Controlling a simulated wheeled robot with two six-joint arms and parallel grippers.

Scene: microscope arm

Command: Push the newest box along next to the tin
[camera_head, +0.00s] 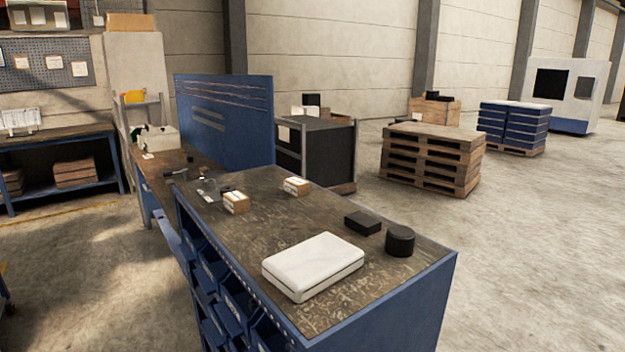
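A black round tin (400,241) stands near the right edge of the blue-sided workbench top (265,225). A flat black box (362,224) lies just to its left with a small gap. Two small cardboard boxes with white labels sit further back: one box (236,203) near the left edge, another box (297,186) to its right and further back. I cannot tell from the picture which box is newest. Neither of my grippers is in view.
A large white case (313,267) lies at the front of the bench, near the tin. Small dark tools and parts (210,190) lie at the bench's back left. The bench top between the cardboard boxes and the black box is clear. Stacked pallets (432,158) stand on the floor behind.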

